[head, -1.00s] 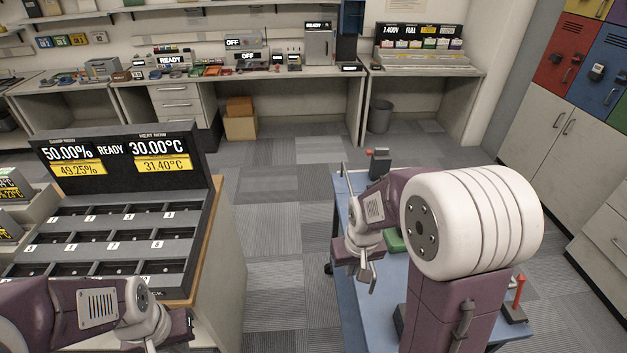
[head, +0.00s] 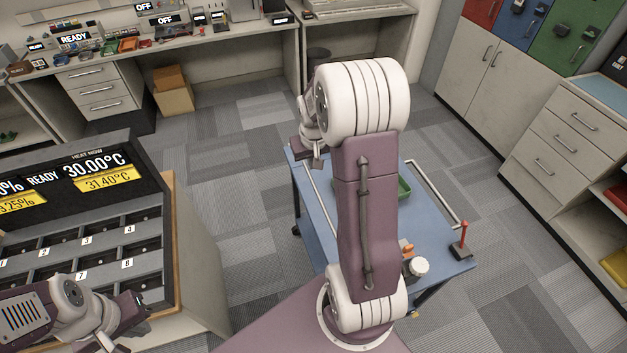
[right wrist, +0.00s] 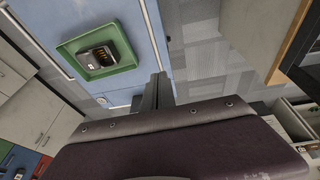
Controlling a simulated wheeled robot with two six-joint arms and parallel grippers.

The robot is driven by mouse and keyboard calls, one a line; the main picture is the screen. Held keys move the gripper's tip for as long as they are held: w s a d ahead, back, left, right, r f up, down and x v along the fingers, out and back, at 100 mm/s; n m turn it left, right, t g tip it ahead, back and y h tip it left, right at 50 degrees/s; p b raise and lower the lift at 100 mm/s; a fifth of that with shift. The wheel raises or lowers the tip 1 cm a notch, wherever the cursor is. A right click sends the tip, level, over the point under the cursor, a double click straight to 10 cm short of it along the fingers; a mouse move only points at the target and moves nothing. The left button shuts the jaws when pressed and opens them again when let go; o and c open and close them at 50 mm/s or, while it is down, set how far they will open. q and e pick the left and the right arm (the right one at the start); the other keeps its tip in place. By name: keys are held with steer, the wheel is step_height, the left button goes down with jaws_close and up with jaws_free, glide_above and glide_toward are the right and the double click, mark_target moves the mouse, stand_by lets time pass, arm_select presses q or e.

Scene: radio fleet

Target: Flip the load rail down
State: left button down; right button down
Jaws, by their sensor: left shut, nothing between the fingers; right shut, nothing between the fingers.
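The blue cart top (head: 325,215) lies under my right arm. A pale rail (head: 435,190) runs along its right side and another (head: 321,200) along its left; I cannot tell which is the load rail. Both rails also show in the right wrist view, one (right wrist: 157,35) beside my right gripper. My right gripper (head: 318,158) is shut and empty near the cart's far left corner; its dark fingers (right wrist: 155,92) show in the wrist view, and I cannot tell whether they touch the rail. My left gripper (head: 128,318) is shut and empty by the black slotted rack.
A green tray (right wrist: 128,62) holding a dark device sits on the cart. A red lever (head: 463,238) and a white knob (head: 418,267) are at the cart's near right. The slotted rack (head: 165,270) stands left. Carpet between rack and cart is clear.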

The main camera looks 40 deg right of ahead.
steer(key=x, duration=0.4)
steer(key=p+x, duration=0.1)
steer(key=x, duration=0.6)
steer(key=shift+s+d+f+p, duration=0.1)
steer(key=shift+s+f+p, duration=0.2)
steer(key=shift+f, duration=0.1)
steer(key=shift+d+f, duration=0.1)
steer(key=shift+f, duration=0.6)
step_height(320, 180, down, 9)
steer(key=b, duration=0.8)
steer(key=shift+s+r+b, duration=0.25)
steer(key=shift+b, duration=0.1)
step_height(320, 180, up, 14)
steer(key=p, duration=0.3)
glide_above(314, 185)
steer(key=s+a, duration=0.3)
steer(key=s, duration=0.1)
steer(key=shift+w+a, duration=0.1)
steer(key=shift+w, duration=0.15)
